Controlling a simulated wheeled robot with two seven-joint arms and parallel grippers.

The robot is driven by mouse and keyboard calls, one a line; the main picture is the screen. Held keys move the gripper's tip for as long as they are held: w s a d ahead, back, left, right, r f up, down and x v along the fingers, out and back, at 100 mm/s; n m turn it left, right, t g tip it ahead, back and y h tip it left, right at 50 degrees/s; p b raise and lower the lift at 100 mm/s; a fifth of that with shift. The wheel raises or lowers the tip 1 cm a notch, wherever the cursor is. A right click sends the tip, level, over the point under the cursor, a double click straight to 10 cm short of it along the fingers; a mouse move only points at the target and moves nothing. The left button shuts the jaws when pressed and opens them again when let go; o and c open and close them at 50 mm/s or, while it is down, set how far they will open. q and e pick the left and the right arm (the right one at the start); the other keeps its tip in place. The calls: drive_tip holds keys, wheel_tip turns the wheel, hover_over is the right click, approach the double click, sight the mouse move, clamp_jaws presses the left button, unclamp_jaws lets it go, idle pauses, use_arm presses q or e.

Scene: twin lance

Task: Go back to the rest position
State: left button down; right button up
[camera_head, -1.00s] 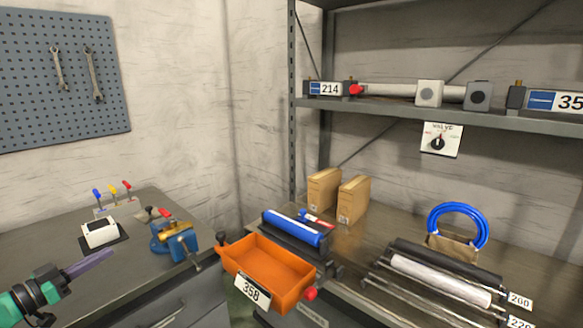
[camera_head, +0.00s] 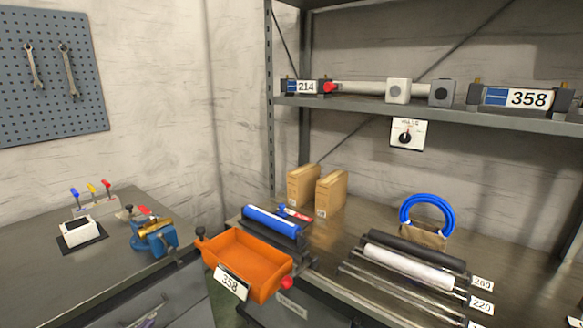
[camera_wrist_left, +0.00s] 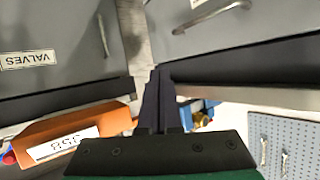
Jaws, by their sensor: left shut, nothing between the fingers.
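My left gripper (camera_wrist_left: 157,78) shows in the left wrist view. Its two dark fingers are together, with nothing between them. Grey drawer fronts with handles lie beyond the fingertips, one with a label reading VALVES (camera_wrist_left: 28,59). In the head view I cannot make out the left gripper clearly. My right gripper is in neither view now.
An orange tray (camera_head: 248,262) marked 358 sits at the gap between the benches; it also shows in the wrist view (camera_wrist_left: 75,121). A blue vise (camera_head: 152,238) stands on the left bench. Rollers (camera_head: 408,265) lie on the right bench, below a shelf (camera_head: 345,107).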

use_arm(q)
drive_tip(key=s+d+f+m+g, duration=0.1)
drive_tip(key=s+d+f+g, duration=0.1)
drive_tip(key=s+d+g, duration=0.5)
drive_tip(key=s+d+f+g, duration=0.25)
drive_tip(key=s+d, duration=0.65)
drive_tip(key=s, duration=0.5)
drive_tip(key=s+f+g, duration=0.1)
drive_tip(key=s+f, duration=0.1)
drive_tip(key=f, duration=1)
drive_tip(key=s+f+g, duration=0.1)
drive_tip(key=s+f, duration=0.1)
drive_tip(key=f, duration=1)
drive_tip(key=s+a+f+p, duration=0.1)
drive_tip(key=s+a+f, duration=0.2)
drive_tip(key=s+f, duration=0.8)
drive_tip(key=s+g, duration=0.1)
drive_tip(key=s, duration=0.2)
drive_tip(key=shift+s+m, duration=0.4)
